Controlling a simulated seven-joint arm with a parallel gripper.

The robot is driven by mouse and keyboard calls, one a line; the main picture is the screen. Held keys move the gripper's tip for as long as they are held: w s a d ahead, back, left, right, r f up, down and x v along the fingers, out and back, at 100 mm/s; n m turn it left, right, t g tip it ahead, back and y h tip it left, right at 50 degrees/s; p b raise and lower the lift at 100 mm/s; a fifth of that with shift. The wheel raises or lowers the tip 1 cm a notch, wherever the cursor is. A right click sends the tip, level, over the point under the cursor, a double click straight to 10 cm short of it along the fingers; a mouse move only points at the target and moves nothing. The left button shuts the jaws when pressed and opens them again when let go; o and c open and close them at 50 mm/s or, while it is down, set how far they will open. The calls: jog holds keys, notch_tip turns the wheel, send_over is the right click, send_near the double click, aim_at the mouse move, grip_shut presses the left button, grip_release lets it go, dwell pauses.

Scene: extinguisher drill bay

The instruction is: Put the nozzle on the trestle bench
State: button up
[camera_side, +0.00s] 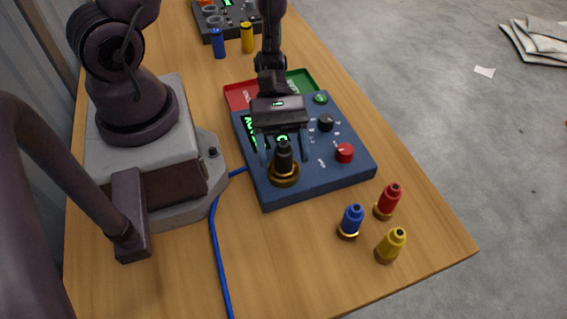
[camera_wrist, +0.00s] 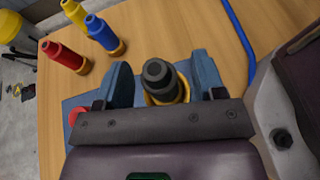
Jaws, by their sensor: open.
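A black nozzle (camera_side: 284,158) stands upright in a brass ring (camera_side: 284,177) at the front left corner of a blue control box (camera_side: 320,180). My gripper (camera_side: 285,152) is over it, pointing down, with one finger on each side. The jaws are open. In the wrist view the nozzle (camera_wrist: 160,78) shows between the blue-grey fingers (camera_wrist: 163,80), with a gap visible at its left; contact on the right is hard to tell. The wooden trestle bench (camera_side: 300,250) carries the box, and its bare top shows in front of it.
Red (camera_side: 388,200), blue (camera_side: 351,220) and yellow (camera_side: 391,244) nozzle-shaped pieces stand on the bench near its front right corner. A blue hose (camera_side: 215,245) runs left of the box. Red and green trays (camera_side: 240,95) lie behind it. The front middle bench top is clear.

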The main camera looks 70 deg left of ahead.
jog(key=shift+x, duration=1)
jog(key=shift+c, duration=0.2)
jog(key=c, duration=1.1)
